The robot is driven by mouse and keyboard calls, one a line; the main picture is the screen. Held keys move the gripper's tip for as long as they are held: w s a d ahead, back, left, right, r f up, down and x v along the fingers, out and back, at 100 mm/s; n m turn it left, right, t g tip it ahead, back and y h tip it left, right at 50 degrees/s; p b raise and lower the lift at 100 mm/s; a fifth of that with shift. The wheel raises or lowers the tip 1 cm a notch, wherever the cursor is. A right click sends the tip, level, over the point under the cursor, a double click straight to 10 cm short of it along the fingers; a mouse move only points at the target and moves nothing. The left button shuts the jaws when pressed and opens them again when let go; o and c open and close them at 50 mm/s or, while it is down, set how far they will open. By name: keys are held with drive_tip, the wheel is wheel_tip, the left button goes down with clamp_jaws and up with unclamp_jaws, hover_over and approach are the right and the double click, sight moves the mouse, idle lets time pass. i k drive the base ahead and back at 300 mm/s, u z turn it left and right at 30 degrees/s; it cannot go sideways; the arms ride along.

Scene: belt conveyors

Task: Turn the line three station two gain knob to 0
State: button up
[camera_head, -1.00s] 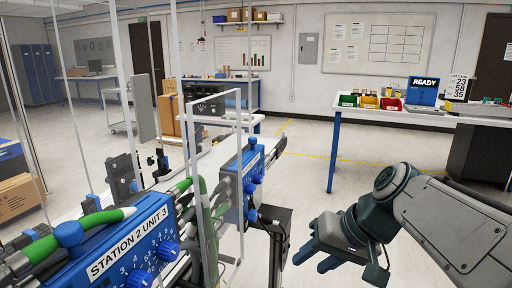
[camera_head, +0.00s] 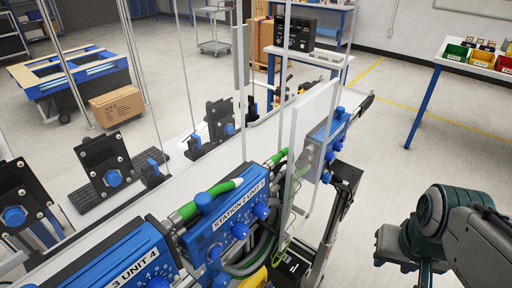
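A blue control box (camera_head: 208,232) labelled "STATION 2 UNIT 3" is mounted on the line at the lower middle. Two blue dial knobs, a nearer one (camera_head: 240,231) and a farther one (camera_head: 261,211), are on its sloped face with white scale marks. No gain label or pointer setting is readable. A nearer box (camera_head: 105,270) has a label ending in "3 UNIT 4", with its start cut off. A farther blue box (camera_head: 322,138) also carries blue knobs. My gripper (camera_head: 402,268) is at the lower right, well apart from the boxes and touching no knob. Its finger gap is unclear.
Clear upright panels and posts (camera_head: 293,120) stand along the line near the boxes. A table with coloured bins (camera_head: 455,54) is at upper right. The floor between it and the line is clear.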

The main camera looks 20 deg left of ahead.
sight(261, 210)
drive_tip(key=u, duration=0.65)
drive_tip(key=k, duration=0.9)
drive_tip(key=u, duration=0.95)
drive_tip(key=k, duration=0.25)
drive_tip(key=z, duration=0.25)
drive_tip(key=i, duration=0.95)
drive_tip(key=z, duration=0.35)
